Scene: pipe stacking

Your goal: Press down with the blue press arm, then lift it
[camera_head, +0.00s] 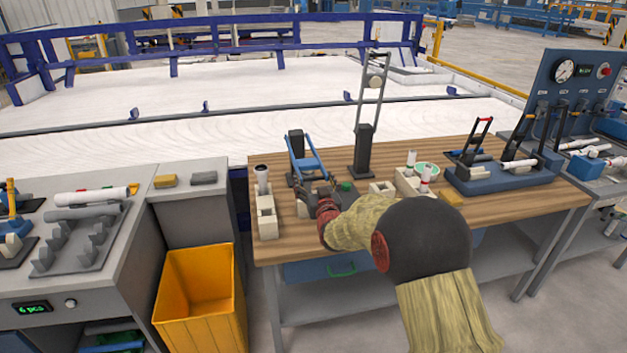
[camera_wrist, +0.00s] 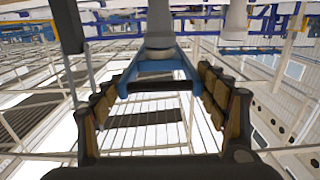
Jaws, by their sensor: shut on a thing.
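The blue press arm (camera_head: 305,158) is a blue frame on a dark press stand (camera_head: 296,145) on the wooden workbench. In the head view it is raised and slopes down toward my gripper (camera_head: 322,203). My gripper is at its front, low over the bench, and hides what lies behind it. In the wrist view the blue press arm (camera_wrist: 158,68) spans the gap between the padded fingers of my gripper (camera_wrist: 160,92). The fingers are shut on it, one at each side. A grey-white cylinder (camera_wrist: 158,22) shows beyond the blue frame.
Pale block holders (camera_head: 267,222) stand to the left. A toggle fixture (camera_head: 505,172) is at the right. A yellow bin (camera_head: 200,300) stands on the floor at lower left.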

